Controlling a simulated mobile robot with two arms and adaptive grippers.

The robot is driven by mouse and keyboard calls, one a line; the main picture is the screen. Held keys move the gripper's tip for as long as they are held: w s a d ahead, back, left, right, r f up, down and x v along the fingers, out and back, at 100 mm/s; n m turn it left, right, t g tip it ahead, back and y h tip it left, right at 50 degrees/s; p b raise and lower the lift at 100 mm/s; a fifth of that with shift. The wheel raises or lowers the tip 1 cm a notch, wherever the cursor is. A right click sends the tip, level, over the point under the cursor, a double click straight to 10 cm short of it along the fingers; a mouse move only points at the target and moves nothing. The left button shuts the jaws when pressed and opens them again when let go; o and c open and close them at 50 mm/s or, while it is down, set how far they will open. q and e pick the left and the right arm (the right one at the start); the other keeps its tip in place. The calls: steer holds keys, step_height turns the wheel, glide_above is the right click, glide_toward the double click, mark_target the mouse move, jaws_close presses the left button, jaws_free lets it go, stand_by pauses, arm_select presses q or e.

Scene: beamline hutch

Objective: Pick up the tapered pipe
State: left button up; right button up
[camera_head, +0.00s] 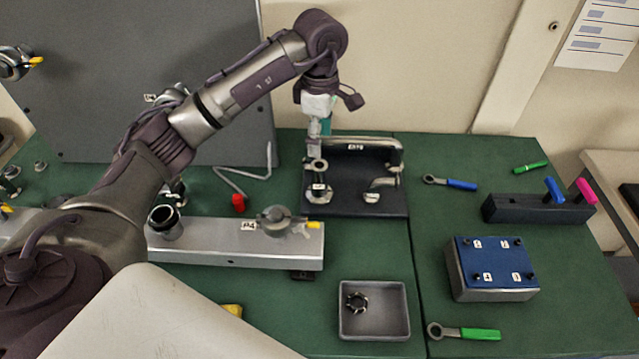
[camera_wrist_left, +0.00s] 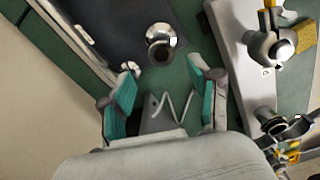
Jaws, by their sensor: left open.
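An upright metal pipe piece (camera_head: 319,192) with a wide round foot and narrower upper end stands on the dark board (camera_head: 345,204); it looks like the tapered pipe. In the left wrist view a round shiny flanged piece (camera_wrist_left: 162,44), probably the same one, lies just beyond the fingertips. I cannot tell the exact gap to the piece. My right gripper is not in view.
A small elbow pipe (camera_head: 380,186) and a long pipe (camera_head: 358,141) share the board. A silver block (camera_head: 200,252) with fittings stands in front, a grey tray (camera_head: 376,331) further forward. A bent wire tool (camera_head: 245,176) lies left. A blue-topped box (camera_head: 491,282) stands right.

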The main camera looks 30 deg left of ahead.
mark_target(320, 165)
arm_select(q)
step_height(320, 165, down, 5)
steer(key=shift+f+p, duration=0.1)
steer(key=shift+p, duration=0.55)
step_height(320, 165, down, 5)
steer(key=p, duration=0.3)
steer(key=shift+s+d, duration=0.1)
steer(key=shift+f, duration=0.25)
jaws_close()
steer(key=shift+r, duration=0.1)
